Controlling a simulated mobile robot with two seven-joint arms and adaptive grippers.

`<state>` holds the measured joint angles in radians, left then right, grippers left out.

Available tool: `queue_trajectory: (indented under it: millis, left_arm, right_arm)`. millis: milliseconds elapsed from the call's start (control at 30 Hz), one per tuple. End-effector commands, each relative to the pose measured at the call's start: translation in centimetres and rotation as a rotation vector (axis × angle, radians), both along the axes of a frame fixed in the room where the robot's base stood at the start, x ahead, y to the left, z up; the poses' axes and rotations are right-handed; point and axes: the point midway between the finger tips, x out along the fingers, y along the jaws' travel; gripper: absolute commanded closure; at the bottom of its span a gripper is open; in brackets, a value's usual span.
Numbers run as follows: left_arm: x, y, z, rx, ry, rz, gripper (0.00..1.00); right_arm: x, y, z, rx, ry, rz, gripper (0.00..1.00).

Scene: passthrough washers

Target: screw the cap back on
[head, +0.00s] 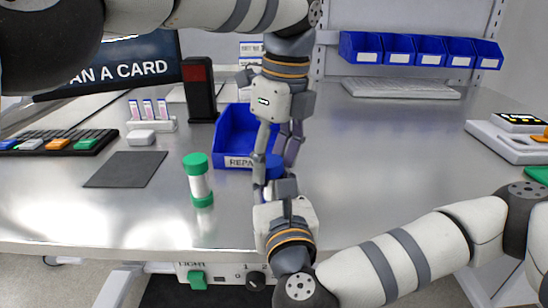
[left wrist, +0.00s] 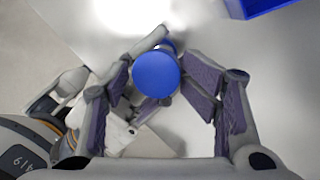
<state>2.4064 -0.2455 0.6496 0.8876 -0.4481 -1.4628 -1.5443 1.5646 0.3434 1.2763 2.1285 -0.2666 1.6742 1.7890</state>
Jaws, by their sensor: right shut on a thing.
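A round blue cap (left wrist: 156,75) shows from above in the left wrist view, between the fingers of my left gripper (left wrist: 160,82). In the head view the blue cap (head: 273,163) is partly hidden by those fingers. My left gripper (head: 275,160) points down, open around the cap; I cannot tell whether the fingers touch it. My right gripper (head: 274,188) comes up from below, shut on the object under the cap. That object's body is mostly hidden, so I cannot tell how the cap sits on it.
A white tube with green ends (head: 199,182) stands to the left. Behind are a blue bin labelled REPA (head: 232,140), a black-and-red post (head: 199,92) and a dark mat (head: 125,169). The table's right middle is clear.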

Motion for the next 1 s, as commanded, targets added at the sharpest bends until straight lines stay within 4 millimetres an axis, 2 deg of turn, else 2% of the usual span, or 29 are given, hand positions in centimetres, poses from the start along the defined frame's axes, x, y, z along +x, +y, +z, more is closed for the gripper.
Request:
queue_trajectory:
  millis: [467,800,1000]
  left_arm:
    - [-0.1,0.0,0.0,0.001,0.005,-0.001,0.53]
    - [-0.2,-0.4,3.9,-0.001,-0.002,0.000,0.53]
    - [-0.2,-0.4,4.1,-0.001,-0.001,0.000,0.53]
  right_arm:
    - [0.1,-0.1,0.3,0.002,-0.009,-0.003,1.00]
    - [0.1,-0.1,0.2,0.001,-0.005,-0.002,1.00]
    - [0.0,-0.1,0.1,0.000,-0.003,-0.002,1.00]
